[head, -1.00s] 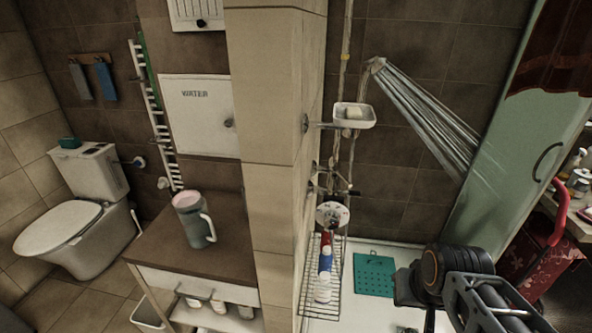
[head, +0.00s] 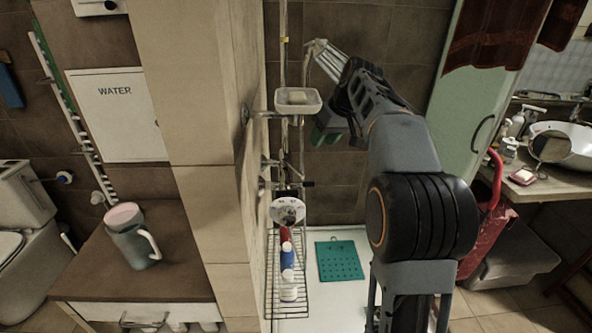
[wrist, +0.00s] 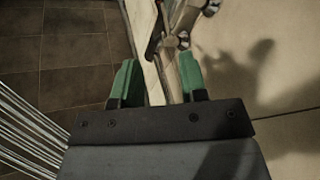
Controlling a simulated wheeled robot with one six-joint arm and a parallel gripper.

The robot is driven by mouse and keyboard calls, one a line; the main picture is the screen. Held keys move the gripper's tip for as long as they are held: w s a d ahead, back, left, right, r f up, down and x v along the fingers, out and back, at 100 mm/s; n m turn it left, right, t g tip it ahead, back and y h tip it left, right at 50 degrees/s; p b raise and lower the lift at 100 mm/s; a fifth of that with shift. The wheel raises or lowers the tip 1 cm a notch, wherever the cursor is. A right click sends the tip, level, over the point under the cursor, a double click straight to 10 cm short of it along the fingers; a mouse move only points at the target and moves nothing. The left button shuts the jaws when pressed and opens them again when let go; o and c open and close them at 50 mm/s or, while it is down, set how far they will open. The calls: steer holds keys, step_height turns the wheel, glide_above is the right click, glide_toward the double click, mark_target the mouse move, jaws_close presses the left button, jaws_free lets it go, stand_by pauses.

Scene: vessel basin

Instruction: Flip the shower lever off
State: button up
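The shower lever (head: 307,184) shows in the head view as a small dark handle sticking out from the wall fittings, below the soap dish. In the wrist view the metal shower fittings (wrist: 176,42) lie just beyond my fingertips, with a dark piece beside them that may be the lever. My gripper (wrist: 160,75) is open, its two green fingers apart with nothing gripped. In the head view my gripper (head: 326,132) is above and right of the lever, partly hidden by my arm. White water streaks (wrist: 32,125) run at the wrist view's lower left.
A soap dish (head: 298,108) juts from the wall left of my gripper. The shower head (head: 322,55) is behind my arm. A wire rack (head: 272,290) with bottles is below. A teal mat (head: 340,260) lies on the shower floor. A tiled pillar (head: 205,215) stands at left.

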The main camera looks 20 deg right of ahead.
steer(key=b, duration=0.1)
glide_toward(297, 172)
steer(key=x, duration=0.5)
steer(key=shift+w+a+f, duration=0.1)
steer(key=shift+w+a, duration=0.05)
steer(key=shift+a, duration=0.05)
steer(key=shift+w+d+f, duration=0.1)
steer(key=shift+w+f, duration=0.1)
steer(key=shift+f, duration=0.4)
steer(key=shift+w+f, duration=0.15)
steer(key=shift+f, duration=0.55)
steer(key=shift+a, duration=0.35)
steer(key=shift+d, duration=0.15)
jaws_close()
